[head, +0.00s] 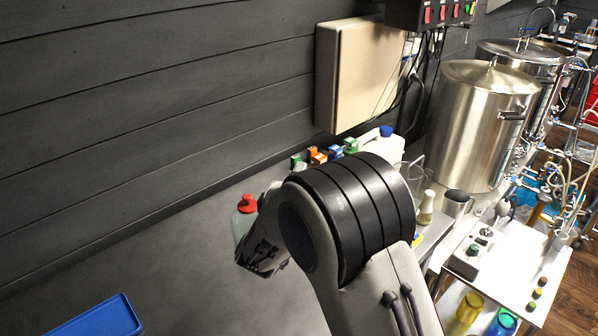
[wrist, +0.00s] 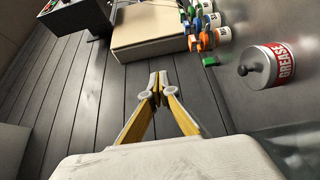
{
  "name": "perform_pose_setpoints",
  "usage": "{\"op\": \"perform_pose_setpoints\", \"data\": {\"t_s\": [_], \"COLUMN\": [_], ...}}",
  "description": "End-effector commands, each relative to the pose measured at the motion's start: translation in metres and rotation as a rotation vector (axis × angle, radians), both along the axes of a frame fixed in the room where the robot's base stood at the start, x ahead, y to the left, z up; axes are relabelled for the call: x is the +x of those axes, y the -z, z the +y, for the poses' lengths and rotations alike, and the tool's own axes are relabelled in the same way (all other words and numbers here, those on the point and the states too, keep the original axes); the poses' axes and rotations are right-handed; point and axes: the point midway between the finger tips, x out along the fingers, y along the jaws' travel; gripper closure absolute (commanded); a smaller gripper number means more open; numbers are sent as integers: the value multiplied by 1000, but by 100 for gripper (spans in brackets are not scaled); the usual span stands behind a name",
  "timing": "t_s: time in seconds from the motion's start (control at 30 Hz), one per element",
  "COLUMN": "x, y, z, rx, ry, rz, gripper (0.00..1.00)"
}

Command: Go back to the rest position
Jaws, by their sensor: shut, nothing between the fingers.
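My gripper (wrist: 158,90) shows in the wrist view with its two yellow-sided fingers brought together at the tips, shut and empty. The wall and the cabinet lie beyond the fingertips, and nothing touches them. In the head view my arm bends over the grey worktop (head: 190,262), and its thick black joint fills the middle. The fingertips cannot be made out in the head view.
A can marked GREASE (wrist: 262,67) and several colour-capped bottles (wrist: 205,28) are right of the fingers. A beige cabinet (head: 350,75), steel kettle (head: 478,125) and blue tray (head: 95,322) are around.

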Motion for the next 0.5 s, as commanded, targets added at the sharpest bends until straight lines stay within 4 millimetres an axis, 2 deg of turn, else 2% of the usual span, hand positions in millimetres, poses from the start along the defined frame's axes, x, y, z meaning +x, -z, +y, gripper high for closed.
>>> {"op": "perform_pose_setpoints", "data": {"t_s": [0.27, 0.5], "x": [0, 1], "y": [-2, -16], "z": [0, -4], "rx": [10, 112], "ry": [-4, -47], "rz": [1, 18], "gripper": [100, 100]}}
